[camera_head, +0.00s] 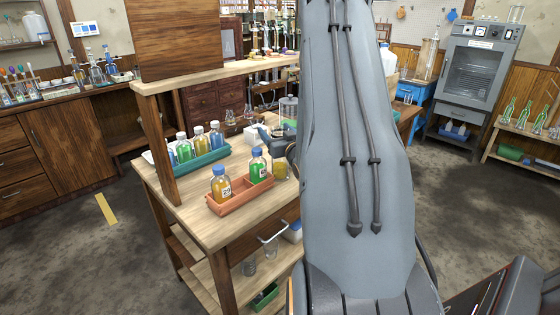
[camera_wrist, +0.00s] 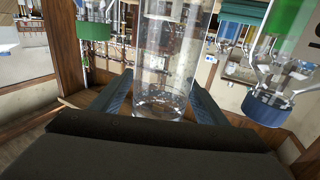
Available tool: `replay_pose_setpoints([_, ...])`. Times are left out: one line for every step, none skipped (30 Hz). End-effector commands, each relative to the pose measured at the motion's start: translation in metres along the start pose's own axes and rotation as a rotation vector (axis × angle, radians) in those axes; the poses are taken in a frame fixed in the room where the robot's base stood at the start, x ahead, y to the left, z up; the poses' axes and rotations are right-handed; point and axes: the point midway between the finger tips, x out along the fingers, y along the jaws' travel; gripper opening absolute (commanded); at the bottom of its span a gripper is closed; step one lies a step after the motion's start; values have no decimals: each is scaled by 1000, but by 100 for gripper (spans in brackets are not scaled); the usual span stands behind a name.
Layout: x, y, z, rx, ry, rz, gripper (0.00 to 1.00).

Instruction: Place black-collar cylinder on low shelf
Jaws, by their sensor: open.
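In the wrist view my gripper (camera_wrist: 160,85) is open, with one finger on each side of a clear glass cylinder (camera_wrist: 165,50). I cannot tell whether the fingers touch it. No black collar shows on the visible part, so I cannot confirm it is the black-collar cylinder. In the head view my arm hides much of the bench's right side, and the gripper is mostly hidden behind it. The low shelf (camera_head: 212,285) is under the wooden bench (camera_head: 190,200); clear glass vessels (camera_head: 249,265) and a green tray (camera_head: 264,297) are on it.
On the bench, an orange tray (camera_head: 240,203) holds two blue-capped bottles, and a teal tray (camera_head: 208,158) holds several more. A wooden post and raised shelf (camera_head: 215,72) stand over the bench. In the wrist view, a blue-capped green bottle (camera_wrist: 285,75) is right of the gripper.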

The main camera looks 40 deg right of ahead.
Motion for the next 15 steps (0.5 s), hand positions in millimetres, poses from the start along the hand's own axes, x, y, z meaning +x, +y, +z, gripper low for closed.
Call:
replay_pose_setpoints([0,0,0,0,0,1,68])
replay_pose_setpoints([0,0,0,0,0,1,66])
replay_pose_setpoints([0,0,0,0,0,1,59])
replay_pose_setpoints([0,0,0,0,0,1,54])
replay_pose_setpoints([0,0,0,0,0,1,49])
replay_pose_setpoints([0,0,0,0,0,1,42])
replay_pose_setpoints([0,0,0,0,0,1,37])
replay_pose_setpoints([0,0,0,0,0,1,32])
replay_pose_setpoints([0,0,0,0,0,1,25])
replay_pose_setpoints([0,0,0,0,0,1,20])
replay_pose_setpoints([0,0,0,0,0,1,15])
replay_pose_setpoints([0,0,0,0,0,1,9])
replay_pose_setpoints([0,0,0,0,0,1,4])
replay_pose_setpoints([0,0,-1,-1,2,0,0])
replay_pose_setpoints([0,0,-1,-1,2,0,0])
